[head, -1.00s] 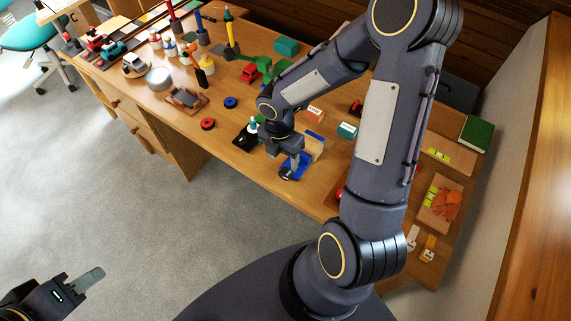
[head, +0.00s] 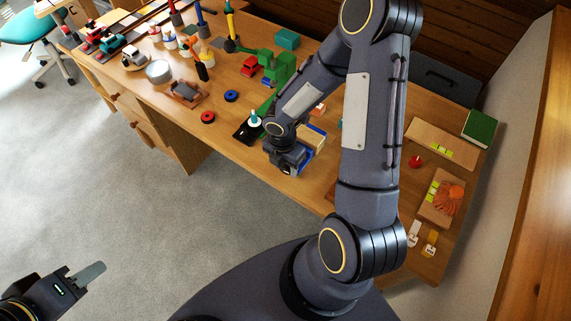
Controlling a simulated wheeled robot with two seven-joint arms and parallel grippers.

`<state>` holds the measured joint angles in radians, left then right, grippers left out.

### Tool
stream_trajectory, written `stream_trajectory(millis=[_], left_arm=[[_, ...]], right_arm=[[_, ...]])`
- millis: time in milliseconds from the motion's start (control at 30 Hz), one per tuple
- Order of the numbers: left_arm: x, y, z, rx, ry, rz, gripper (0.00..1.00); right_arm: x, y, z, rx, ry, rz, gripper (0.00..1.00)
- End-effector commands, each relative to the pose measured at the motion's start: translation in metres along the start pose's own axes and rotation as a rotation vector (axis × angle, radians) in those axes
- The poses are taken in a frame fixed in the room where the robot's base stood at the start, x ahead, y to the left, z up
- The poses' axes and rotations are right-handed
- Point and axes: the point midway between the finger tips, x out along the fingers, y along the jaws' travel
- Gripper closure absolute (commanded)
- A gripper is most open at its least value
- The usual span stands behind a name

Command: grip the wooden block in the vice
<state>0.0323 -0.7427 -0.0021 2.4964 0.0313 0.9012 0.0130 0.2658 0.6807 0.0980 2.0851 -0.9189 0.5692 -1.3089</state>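The blue vice (head: 318,130) stands near the front edge of the wooden bench, in the middle of the head view. The pale wooden block (head: 311,140) is at the vice, beside its blue rear part; I cannot tell whether the jaws touch it. My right gripper (head: 291,162) is low over the near end of the vice and hides much of it. Its fingertips are hidden, so its opening does not show. My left gripper (head: 88,274) is at the lower left over the floor, away from the bench, with a flat grey finger showing.
A black-based item with a white and teal top (head: 254,121) stands just left of my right gripper. Red (head: 208,117) and blue (head: 231,96) rings lie further left. A green machine (head: 280,68) stands behind. A tray with orange gloves (head: 448,198) is at right.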

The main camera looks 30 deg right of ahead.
Motion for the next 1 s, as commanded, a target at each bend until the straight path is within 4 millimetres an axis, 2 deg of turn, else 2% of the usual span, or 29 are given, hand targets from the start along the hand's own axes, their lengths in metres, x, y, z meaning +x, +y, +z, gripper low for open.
stream_trajectory(millis=[33, 200, 233, 467, 1000], left_arm=[[0.000, 0.000, 0.000, 0.000, 0.000, 0.000, 0.64], [0.000, 0.000, 0.000, 0.000, 0.000, 0.000, 0.64], [0.000, 0.000, 0.000, 0.000, 0.000, 0.000, 0.64], [0.006, -0.003, 0.003, 0.000, 0.000, 0.000, 0.64], [0.051, -0.023, 0.026, 0.000, 0.000, 0.000, 0.64]], right_arm=[[0.000, 0.000, 0.000, 0.000, 0.000, 0.000, 0.64], [0.000, 0.000, 0.000, 0.000, 0.000, 0.000, 0.86], [0.000, 0.000, 0.000, 0.000, 0.000, 0.000, 0.88], [0.002, -0.001, 0.000, 0.001, 0.000, 0.029, 0.88], [0.005, -0.006, 0.001, 0.002, -0.002, 0.355, 0.88]])
